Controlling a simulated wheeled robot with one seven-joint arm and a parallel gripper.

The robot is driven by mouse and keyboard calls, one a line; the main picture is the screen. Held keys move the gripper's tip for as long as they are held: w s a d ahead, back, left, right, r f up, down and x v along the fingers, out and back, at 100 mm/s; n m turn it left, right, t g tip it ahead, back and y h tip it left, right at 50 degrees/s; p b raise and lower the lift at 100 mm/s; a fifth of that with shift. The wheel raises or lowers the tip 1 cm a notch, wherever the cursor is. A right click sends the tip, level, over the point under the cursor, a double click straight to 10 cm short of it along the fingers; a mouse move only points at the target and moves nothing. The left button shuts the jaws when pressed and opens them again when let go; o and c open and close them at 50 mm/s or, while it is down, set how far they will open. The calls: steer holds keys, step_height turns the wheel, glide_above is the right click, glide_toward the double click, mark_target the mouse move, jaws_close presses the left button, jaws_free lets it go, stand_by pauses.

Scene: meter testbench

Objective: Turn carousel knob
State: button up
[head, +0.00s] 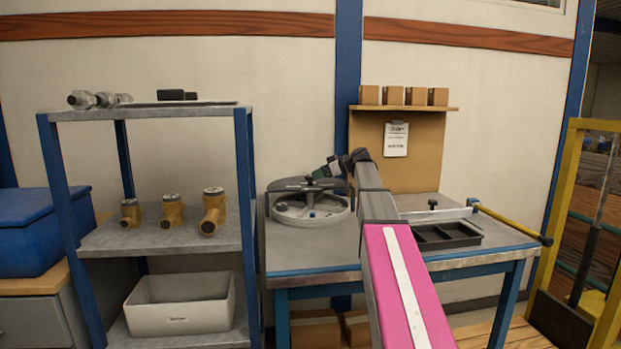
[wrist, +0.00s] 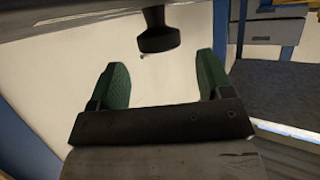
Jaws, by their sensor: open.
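The carousel (head: 290,217) is a round grey tray with a dark cover on the left of the workbench. A dark knob stands up from its cover (head: 290,185). In the wrist view, which looks upside down, the dark knob (wrist: 158,40) shows ahead of and roughly between the fingertips, apart from both. My gripper (head: 319,172) is at the carousel's upper right side, beside the knob. In the wrist view its two green fingers (wrist: 159,62) are wide apart with nothing between them. In the head view my arm hides part of the bench, and the fingers are small.
A black compartment tray (head: 466,239) and a yellow-handled bar (head: 515,228) lie on the bench's right. A shelf rack (head: 95,240) with brass fittings and a white bin (head: 180,318) stands left. A board with small boxes (head: 425,160) rises behind the bench.

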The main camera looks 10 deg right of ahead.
mark_target(310, 176)
steer(key=shift+x, duration=2.5)
steer(key=c, duration=0.9)
